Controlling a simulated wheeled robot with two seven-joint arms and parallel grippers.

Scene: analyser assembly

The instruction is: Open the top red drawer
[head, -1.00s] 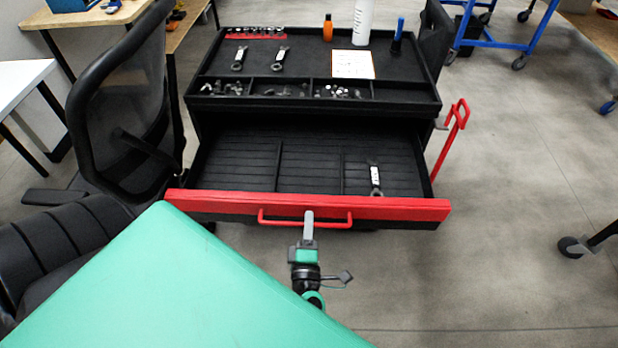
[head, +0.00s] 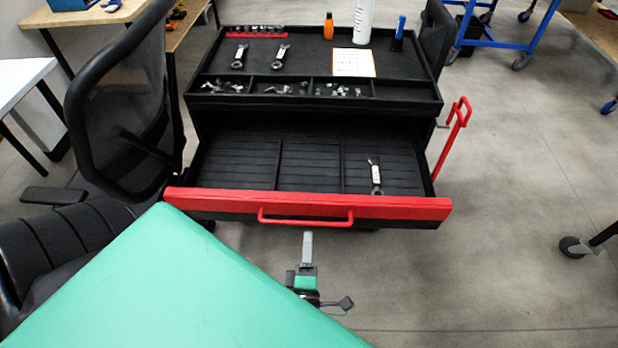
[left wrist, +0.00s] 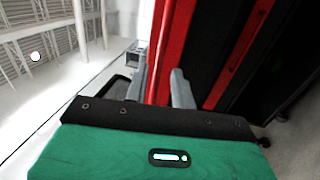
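The top red drawer (head: 400,207) of the black tool cabinet is pulled well out in the head view. Its red bar handle (head: 305,221) runs along the front. My left gripper (head: 308,236) is just below and in front of the handle, apart from it in the head view. In the left wrist view, its two grey fingers (left wrist: 160,88) are spread with a clear gap, and red parts of the drawer front show beyond them. The gripper holds nothing that I can see. My right gripper is in neither view.
A wrench (head: 375,178) lies in the open drawer. The cabinet top (head: 310,70) carries wrenches, small parts, a white bottle (head: 363,20) and an orange bottle (head: 328,27). A black chair (head: 115,115) stands close on the left.

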